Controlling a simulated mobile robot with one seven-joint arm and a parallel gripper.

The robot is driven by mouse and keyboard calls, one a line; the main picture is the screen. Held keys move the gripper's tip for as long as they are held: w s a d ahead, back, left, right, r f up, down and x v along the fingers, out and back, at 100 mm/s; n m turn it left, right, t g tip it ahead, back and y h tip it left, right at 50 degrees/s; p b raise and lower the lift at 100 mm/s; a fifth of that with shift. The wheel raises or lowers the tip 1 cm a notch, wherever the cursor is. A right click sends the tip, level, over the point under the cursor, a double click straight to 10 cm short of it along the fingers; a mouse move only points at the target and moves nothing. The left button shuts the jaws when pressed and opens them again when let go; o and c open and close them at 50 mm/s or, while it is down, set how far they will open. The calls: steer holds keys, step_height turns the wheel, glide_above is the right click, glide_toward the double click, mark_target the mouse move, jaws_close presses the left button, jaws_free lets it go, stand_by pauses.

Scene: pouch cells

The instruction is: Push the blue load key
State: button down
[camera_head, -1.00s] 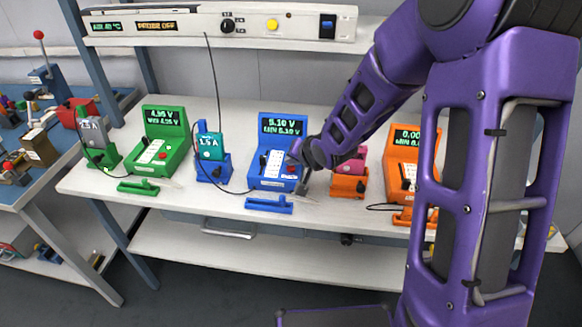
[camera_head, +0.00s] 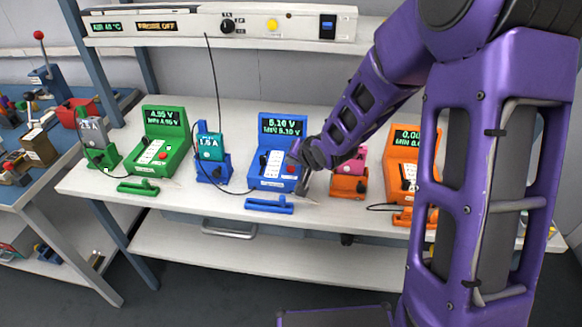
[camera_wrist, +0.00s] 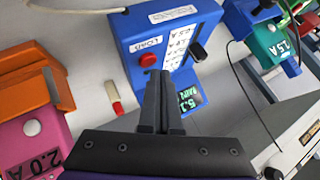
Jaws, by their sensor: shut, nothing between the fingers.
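The blue tester (camera_head: 279,150) stands on the bench with a lit display reading about 5.10 V. Its red load key (camera_wrist: 149,60) is beside a "LOAD" label in the wrist view; it also shows in the head view (camera_head: 290,168). A black knob (camera_wrist: 198,52) sits across the white label panel. My gripper (camera_wrist: 158,74) is shut and empty. In the wrist view its tips appear just beside the red key, over the tester's face; contact cannot be told. In the head view my wrist is right of the tester and the fingers are mostly hidden.
A teal cell (camera_head: 210,147) stands in a blue holder left of the tester. A pink cell (camera_wrist: 33,134) in an orange holder is close on the other side. A blue probe handle (camera_head: 268,205) lies in front. Green (camera_head: 160,150) and orange (camera_head: 402,165) testers flank these.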

mark_target(292, 173)
steer(key=shift+f, duration=0.1)
stand_by(0.4)
steer(key=shift+f, duration=0.4)
steer(key=shift+f+b, duration=0.1)
steer(key=shift+b, duration=0.25)
steer(key=shift+r+p, duration=0.55)
steer(key=shift+p, duration=0.05)
step_height(292, 173, up, 6)
steer(key=p, duration=0.6)
